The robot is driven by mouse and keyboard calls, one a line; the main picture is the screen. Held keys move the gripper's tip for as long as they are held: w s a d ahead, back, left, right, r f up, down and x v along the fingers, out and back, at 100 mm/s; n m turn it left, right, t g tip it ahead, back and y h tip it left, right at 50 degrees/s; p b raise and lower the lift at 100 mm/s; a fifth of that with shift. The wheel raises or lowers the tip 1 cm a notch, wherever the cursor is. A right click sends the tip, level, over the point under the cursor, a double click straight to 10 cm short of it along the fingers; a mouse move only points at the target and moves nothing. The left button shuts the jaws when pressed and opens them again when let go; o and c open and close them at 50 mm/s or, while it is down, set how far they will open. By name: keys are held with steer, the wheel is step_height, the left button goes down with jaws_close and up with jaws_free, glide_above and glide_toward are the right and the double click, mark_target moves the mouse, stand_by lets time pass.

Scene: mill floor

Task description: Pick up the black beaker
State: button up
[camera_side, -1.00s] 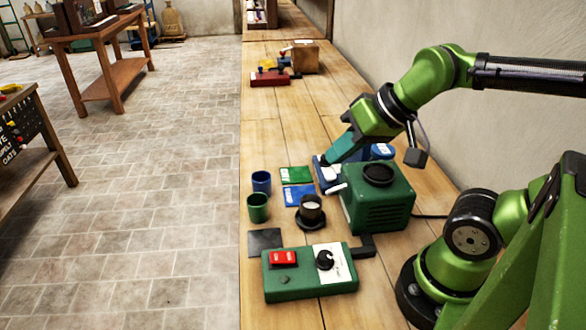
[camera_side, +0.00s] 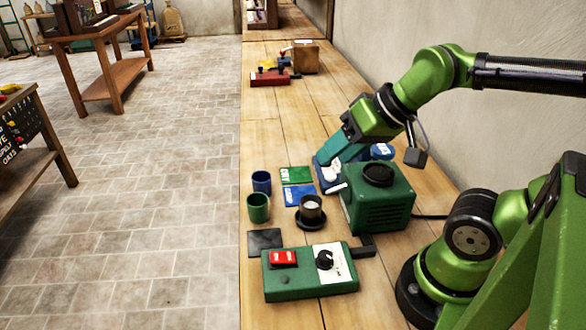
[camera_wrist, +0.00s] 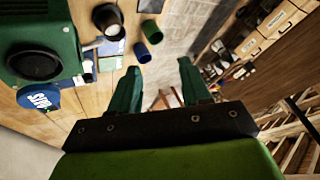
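The black beaker (camera_side: 311,204) stands upright on a round black base in front of the green machine, with something pale inside. In the wrist view the beaker (camera_wrist: 109,25) is at the top, left of centre. My gripper (camera_side: 329,158) is above the bench beyond the machine, well apart from the beaker. In the wrist view its two teal fingers are spread with nothing between them, so my gripper (camera_wrist: 160,78) is open and empty.
A green cup (camera_side: 258,208) and a blue cup (camera_side: 262,182) stand left of the beaker. Green (camera_side: 296,175) and blue (camera_side: 300,196) cards lie behind it. The green machine (camera_side: 378,205) is to its right. A green control box (camera_side: 309,279) is in front.

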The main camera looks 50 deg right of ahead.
steer(key=o, duration=0.6)
